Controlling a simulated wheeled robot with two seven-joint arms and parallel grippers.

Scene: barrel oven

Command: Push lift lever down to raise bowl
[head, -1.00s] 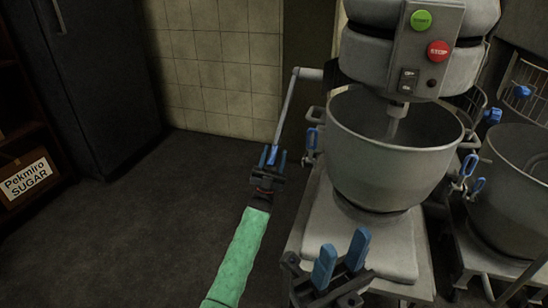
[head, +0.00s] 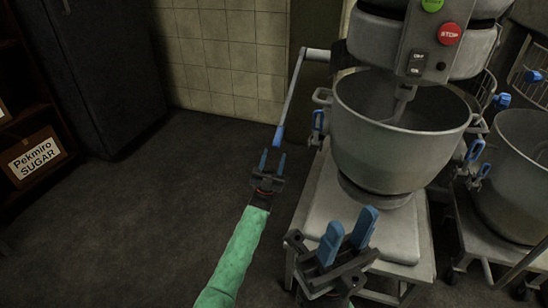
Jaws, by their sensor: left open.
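The lift lever (head: 293,95) is a thin grey bar running down and left from the mixer's side to a blue grip (head: 279,134) at its lower end. The steel bowl (head: 395,140) sits on the mixer, under its head, with the mixing tool hanging in it. My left gripper (head: 272,161), on the green-sleeved arm, is open just below the grip's end. Its blue fingers point up toward it; I cannot tell whether they touch. My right gripper (head: 348,236) is open and empty in front of the mixer base.
The mixer head (head: 378,40) carries a green button and a red STOP button (head: 449,33). A second bowl (head: 515,170) on another machine stands at the right. A Pekmiro SUGAR box (head: 35,156) sits on a shelf at the far left. The floor left of the mixer is clear.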

